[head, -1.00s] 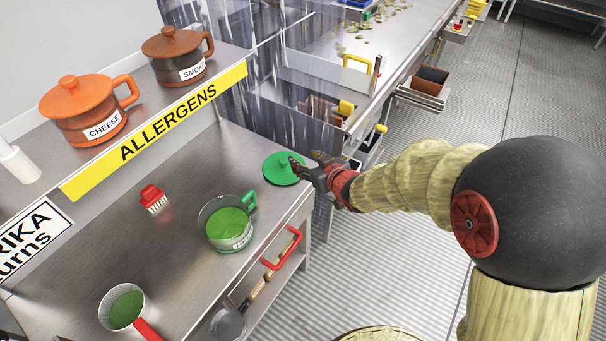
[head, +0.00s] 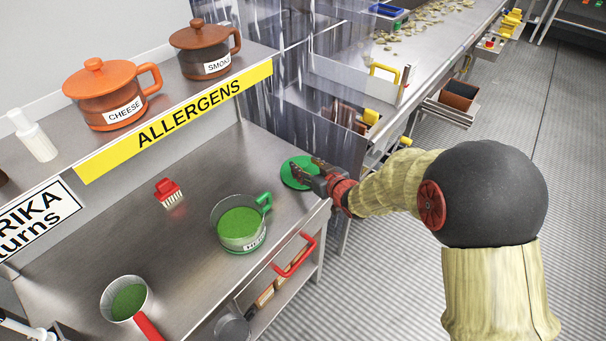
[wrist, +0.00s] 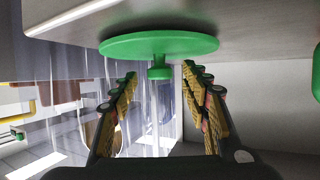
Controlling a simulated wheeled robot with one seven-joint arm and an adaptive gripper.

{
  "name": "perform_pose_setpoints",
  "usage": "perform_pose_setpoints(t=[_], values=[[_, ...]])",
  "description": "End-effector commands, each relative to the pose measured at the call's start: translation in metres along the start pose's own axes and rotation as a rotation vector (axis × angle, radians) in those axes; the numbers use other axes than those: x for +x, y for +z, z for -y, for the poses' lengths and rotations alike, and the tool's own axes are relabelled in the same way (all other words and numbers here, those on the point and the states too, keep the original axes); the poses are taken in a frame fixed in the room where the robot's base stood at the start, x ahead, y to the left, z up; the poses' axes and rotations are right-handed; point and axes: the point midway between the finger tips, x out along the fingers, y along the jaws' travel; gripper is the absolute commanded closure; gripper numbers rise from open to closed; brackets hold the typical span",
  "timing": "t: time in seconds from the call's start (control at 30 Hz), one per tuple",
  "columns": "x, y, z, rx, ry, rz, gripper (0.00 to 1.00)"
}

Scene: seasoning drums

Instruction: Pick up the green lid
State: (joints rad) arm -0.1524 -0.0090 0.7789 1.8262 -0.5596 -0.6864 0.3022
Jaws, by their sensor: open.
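The green lid (head: 296,174) is a flat round disc lying on the metal counter near its far right corner. In the wrist view the lid (wrist: 160,44) shows with its small knob pointing into the space between my fingers. My gripper (head: 308,172) is open and empty, right at the lid, and hides part of it in the head view. In the wrist view my gripper's two fingers (wrist: 160,74) stand on either side of the knob, with a gap on each side.
A shelf above holds an orange cheese pot (head: 108,95) and a brown smoke pot (head: 203,52). A plastic strip curtain hangs behind.

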Motion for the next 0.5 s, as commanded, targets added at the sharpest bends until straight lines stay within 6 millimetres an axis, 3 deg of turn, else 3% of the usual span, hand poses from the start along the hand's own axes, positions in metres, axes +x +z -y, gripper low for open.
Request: perform_pose_setpoints(t=[0.2, 0.5], values=[[-0.0001, -0.0006, 0.0000, 0.000, 0.000, 0.000, 0.54], [-0.0002, -0.0005, 0.0001, 0.000, 0.000, 0.000, 0.72]])
